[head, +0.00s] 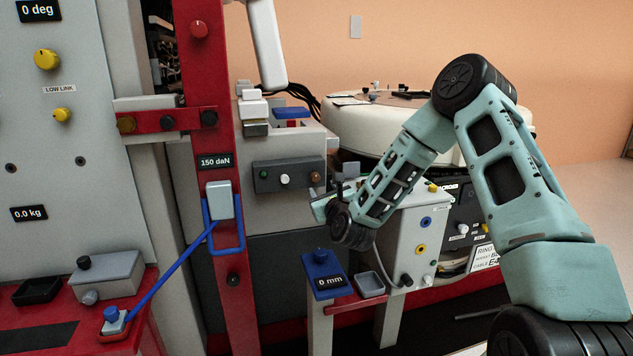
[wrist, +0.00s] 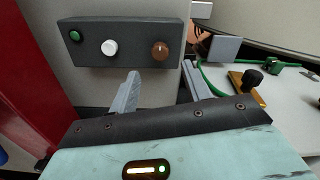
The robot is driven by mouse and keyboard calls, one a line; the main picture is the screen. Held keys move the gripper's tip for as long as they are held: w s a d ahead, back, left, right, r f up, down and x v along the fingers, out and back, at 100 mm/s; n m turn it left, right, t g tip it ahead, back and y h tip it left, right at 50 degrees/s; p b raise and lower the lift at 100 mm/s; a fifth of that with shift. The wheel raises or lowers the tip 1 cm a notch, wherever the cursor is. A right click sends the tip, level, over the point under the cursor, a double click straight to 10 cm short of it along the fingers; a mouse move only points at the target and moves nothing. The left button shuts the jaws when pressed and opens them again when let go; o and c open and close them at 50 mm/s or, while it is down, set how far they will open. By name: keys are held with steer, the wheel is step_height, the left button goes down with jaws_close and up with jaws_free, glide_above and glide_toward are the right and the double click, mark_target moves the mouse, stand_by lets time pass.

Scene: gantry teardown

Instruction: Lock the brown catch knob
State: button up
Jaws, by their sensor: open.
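A brown knob (wrist: 160,50) sits at the right end of a dark grey panel (wrist: 85,45) in the wrist view. It has a small pale mark near its top; whether it is locked cannot be told. The head view shows the same knob (head: 316,178) at the panel's right end. My gripper (wrist: 160,88) is open and empty, its two fingers apart below the knob, one lower left and one lower right. They appear clear of the knob. In the head view my gripper (head: 330,198) is just right of and below the panel.
A white button (wrist: 109,48) and a green button (wrist: 75,36) share the panel. A red post (head: 215,150) stands left. A grey box (head: 410,235) with coloured knobs is beside my wrist.

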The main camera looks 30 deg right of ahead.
mark_target(316, 179)
steer(key=x, duration=0.7)
steer(key=shift+w+d, duration=0.1)
steer(key=shift+w, duration=0.3)
steer(key=c, duration=1)
